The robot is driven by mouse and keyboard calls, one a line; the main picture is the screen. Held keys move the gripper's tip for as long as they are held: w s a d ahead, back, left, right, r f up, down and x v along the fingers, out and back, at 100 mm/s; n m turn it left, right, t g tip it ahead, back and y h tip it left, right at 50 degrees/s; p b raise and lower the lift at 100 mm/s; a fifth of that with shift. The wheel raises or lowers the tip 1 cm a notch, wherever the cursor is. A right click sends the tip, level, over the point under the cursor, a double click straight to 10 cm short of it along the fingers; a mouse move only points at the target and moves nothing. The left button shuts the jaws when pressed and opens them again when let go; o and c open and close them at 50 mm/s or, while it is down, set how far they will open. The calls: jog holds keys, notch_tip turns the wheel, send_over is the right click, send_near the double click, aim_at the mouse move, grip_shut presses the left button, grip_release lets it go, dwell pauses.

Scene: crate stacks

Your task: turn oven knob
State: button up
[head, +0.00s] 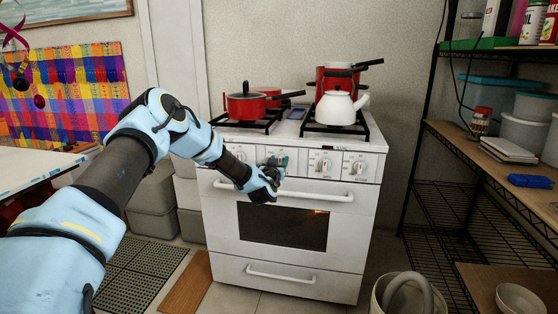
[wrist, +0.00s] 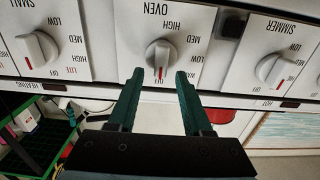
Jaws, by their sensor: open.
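The white stove (head: 290,235) stands against the wall with a row of knobs along its front panel. In the wrist view, which is upside down, the oven knob (wrist: 160,54) is round and white under the "OVEN" label, its red mark at "OFF". My gripper (wrist: 160,75) is open, its two green fingers on either side just short of the knob, with nothing between them. In the head view my gripper (head: 276,164) is at the front panel and hides the oven knob.
Neighbouring knobs are marked simmer (wrist: 276,69) and small (wrist: 37,49). The oven door handle (head: 310,197) runs below the panel. A white kettle (head: 337,107) and red pots (head: 246,105) stand on top. A wire shelf (head: 450,205) stands at right.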

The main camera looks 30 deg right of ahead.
grip_shut()
dwell(0.5)
